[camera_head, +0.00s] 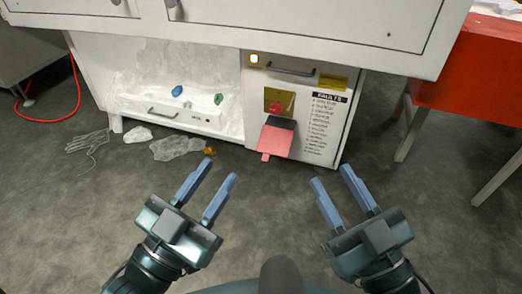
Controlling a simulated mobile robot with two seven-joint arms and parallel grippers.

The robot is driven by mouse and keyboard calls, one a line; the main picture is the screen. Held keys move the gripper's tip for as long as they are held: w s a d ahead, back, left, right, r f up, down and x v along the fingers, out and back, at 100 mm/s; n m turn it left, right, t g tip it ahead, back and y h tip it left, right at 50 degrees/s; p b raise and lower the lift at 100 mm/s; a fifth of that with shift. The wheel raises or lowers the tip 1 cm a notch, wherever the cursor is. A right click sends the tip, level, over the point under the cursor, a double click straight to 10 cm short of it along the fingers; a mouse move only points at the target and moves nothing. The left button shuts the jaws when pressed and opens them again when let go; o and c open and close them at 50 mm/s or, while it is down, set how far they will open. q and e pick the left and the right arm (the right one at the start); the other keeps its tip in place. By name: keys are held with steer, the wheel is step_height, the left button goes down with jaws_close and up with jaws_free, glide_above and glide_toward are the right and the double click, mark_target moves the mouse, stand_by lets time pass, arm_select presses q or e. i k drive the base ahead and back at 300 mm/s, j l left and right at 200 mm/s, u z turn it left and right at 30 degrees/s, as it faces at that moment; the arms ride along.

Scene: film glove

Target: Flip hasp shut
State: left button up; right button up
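A pink-red flap (275,140) with a small tab at its lower end, which looks like the hasp, hangs down and outward from the cabinet front. Its top edge is dark. Just above it is a yellow plate (270,99) with a red part (276,107) at its middle. My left gripper (220,170) is open and empty, below and left of the flap. My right gripper (331,174) is open and empty, below and right of the flap. Neither gripper touches the flap.
The white cabinet (318,140) bears a label list and a handle (290,68). An open bay at left holds a drawer (165,112). Clear film scraps (178,147) and a glove outline (88,141) lie on the floor. A red table (480,75) stands right.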

mark_target(276, 141)
steer(key=z, duration=0.3)
steer(key=i+j+z, duration=0.15)
steer(key=z, duration=0.2)
steer(key=i+j+z, duration=0.1)
steer(key=j+z, duration=0.2)
steer(key=i+j+z, duration=0.1)
steer(key=j+z, duration=0.25)
steer(key=i+j+z, duration=0.1)
steer(key=j, duration=0.95)
steer(key=i+j+z, duration=0.15)
steer(key=j, duration=0.35)
steer(key=i+l, duration=0.35)
steer(key=l, duration=0.2)
